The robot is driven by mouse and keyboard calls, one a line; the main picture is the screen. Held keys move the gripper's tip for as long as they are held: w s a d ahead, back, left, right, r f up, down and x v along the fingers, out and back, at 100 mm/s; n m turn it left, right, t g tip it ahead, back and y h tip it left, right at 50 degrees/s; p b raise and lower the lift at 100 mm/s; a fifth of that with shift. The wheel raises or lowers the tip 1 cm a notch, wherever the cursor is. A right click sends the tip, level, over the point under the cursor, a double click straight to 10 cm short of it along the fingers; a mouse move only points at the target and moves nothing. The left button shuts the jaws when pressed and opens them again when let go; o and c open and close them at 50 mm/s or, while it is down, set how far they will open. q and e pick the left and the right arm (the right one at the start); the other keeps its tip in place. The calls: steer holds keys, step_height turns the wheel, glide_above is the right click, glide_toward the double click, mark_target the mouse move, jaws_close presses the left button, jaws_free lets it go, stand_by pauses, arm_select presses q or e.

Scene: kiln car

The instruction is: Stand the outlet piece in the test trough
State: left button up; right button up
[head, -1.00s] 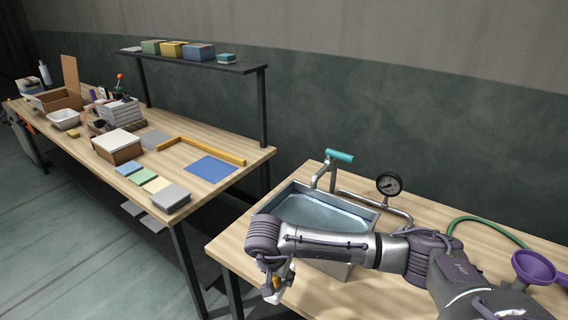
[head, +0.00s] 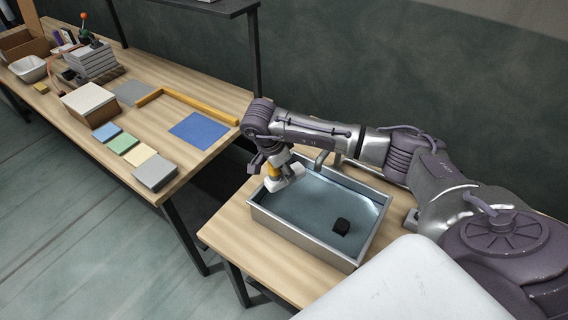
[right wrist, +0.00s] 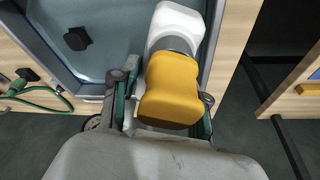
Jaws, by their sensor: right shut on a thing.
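My right gripper (head: 272,166) is shut on the outlet piece, which has a yellow-orange body (right wrist: 168,88) and a white end (right wrist: 178,22) with a grey band between them. In the head view the outlet piece (head: 287,181) is held tilted at the left end of the test trough, close to its rim. I cannot tell whether it touches the trough. The test trough (head: 300,237) is a grey metal basin with bluish water, and a small black block (head: 342,226) lies in it. The block also shows in the right wrist view (right wrist: 76,38). My left gripper is out of view.
The trough stands on a wooden table (head: 227,232). A gap separates it from the left workbench (head: 150,165), which holds a blue mat (head: 200,130), coloured tiles, a yellow angle bar and boxes. A green hose (right wrist: 45,104) shows in the right wrist view.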

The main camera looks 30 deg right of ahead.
steer(key=shift+s+r, duration=0.1)
steer(key=shift+f+b, duration=1)
steer(key=shift+f, duration=0.05)
arm_select(q)
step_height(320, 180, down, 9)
steer(key=b, duration=0.7)
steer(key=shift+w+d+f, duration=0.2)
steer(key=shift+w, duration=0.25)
arm_select(e)
steer(key=shift+f, duration=4.4)
arm_select(q)
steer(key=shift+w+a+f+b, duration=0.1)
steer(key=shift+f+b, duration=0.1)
steer(key=shift+b, duration=0.25)
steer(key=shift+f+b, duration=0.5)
arm_select(e)
steer(key=shift+f, duration=0.55)
